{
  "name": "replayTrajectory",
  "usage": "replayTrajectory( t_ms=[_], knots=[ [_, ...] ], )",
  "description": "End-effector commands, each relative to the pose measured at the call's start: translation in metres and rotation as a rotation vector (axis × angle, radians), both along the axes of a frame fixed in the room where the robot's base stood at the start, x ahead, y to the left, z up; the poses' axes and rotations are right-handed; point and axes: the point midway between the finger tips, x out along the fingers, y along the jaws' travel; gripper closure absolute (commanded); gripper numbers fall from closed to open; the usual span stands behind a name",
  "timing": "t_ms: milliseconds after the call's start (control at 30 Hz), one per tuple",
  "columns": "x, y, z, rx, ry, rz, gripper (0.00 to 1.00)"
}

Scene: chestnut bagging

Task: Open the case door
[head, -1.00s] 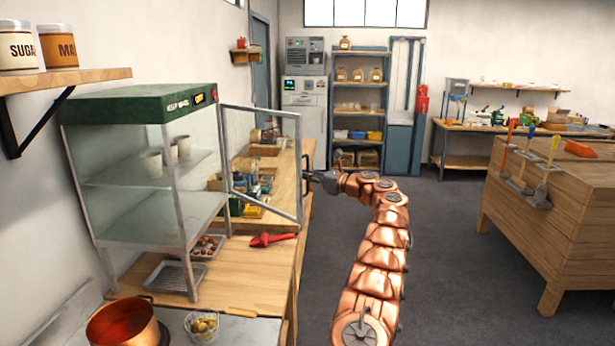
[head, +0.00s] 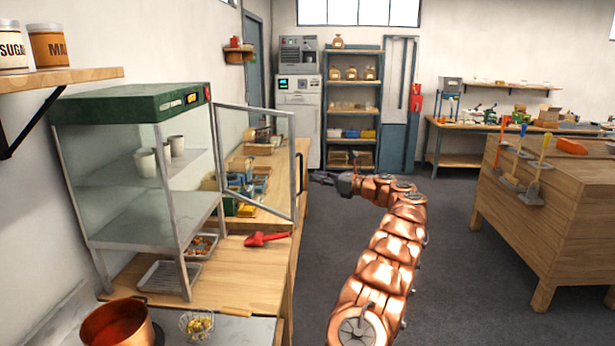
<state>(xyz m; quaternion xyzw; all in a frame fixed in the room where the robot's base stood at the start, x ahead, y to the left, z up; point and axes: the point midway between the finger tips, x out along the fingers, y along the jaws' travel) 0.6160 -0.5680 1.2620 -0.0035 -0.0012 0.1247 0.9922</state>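The glass case (head: 140,200) with a green top stands on the wooden counter at the left. Its framed glass door (head: 255,165) is swung wide open, out to the right over the counter. A dark handle (head: 301,166) shows at the door's free edge. My gripper (head: 320,178) is just right of the handle, at the end of my copper arm, and appears apart from it. Its dark fingers are small and seen edge-on, so their opening is unclear. White cups (head: 146,162) stand on the case's shelf.
A red scoop (head: 266,239), a wire tray (head: 170,276) and a tray of chestnuts (head: 201,246) lie on the counter. A copper pot (head: 118,324) is at the front. A wooden workbench (head: 545,215) stands right; the floor between is clear.

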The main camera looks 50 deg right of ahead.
Motion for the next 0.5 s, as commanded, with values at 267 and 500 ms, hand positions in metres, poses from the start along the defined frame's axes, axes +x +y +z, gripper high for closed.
replayTrajectory(
  t_ms=[267,500],
  knots=[
    [-0.040,-0.011,-0.002,0.003,0.003,-0.002,0.77],
    [-0.049,-0.012,-0.002,0.002,0.001,0.002,0.77]
  ],
)
